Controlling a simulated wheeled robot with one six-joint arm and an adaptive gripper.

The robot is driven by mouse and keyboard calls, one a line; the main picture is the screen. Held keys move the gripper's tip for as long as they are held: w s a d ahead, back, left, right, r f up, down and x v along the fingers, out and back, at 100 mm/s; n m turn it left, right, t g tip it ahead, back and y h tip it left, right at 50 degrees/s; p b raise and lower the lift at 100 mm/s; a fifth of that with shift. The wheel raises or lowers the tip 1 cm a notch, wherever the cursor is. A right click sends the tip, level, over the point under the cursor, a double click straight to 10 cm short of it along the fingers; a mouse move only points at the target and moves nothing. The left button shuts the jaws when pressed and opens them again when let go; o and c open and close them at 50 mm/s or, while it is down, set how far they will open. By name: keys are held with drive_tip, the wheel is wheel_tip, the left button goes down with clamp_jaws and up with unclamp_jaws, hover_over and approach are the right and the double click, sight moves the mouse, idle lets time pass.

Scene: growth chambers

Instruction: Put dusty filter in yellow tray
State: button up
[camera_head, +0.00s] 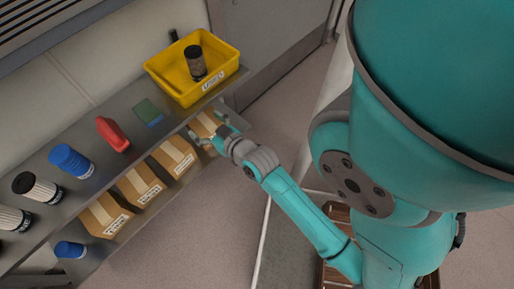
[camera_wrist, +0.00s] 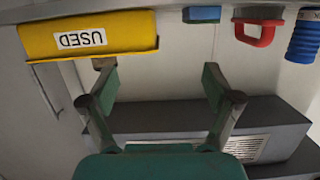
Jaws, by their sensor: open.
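The yellow tray (camera_head: 165,80) stands at the right end of the upper shelf. Its front label reads "USED", which shows upside down on the yellow tray (camera_wrist: 120,32) in the wrist view. A dusty filter (camera_head: 195,63), a dark grey-brown cylinder with a black cap, stands upright inside the tray. It is not visible in the wrist view. My gripper (camera_head: 208,129) is in front of the shelf edge, below and apart from the tray. In the wrist view, my gripper (camera_wrist: 158,82) has its fingers wide apart with nothing between them.
Open floor (camera_head: 190,230) lies in front.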

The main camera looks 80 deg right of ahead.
drive_tip(key=s+a+n+t+y, duration=0.1)
drive_tip(key=s+a+n+y, duration=0.1)
drive_tip(key=s+a, duration=0.45)
drive_tip(key=s+a+n+y, duration=0.1)
drive_tip(key=s+a+y, duration=0.15)
drive_tip(key=a, duration=0.65)
drive_tip(key=s+a+r+n+y, duration=0.3)
drive_tip(key=s+a, duration=0.3)
drive_tip(key=s, duration=0.5)
drive_tip(key=shift+r+t, duration=0.3)
drive_tip(key=shift+r, duration=0.05)
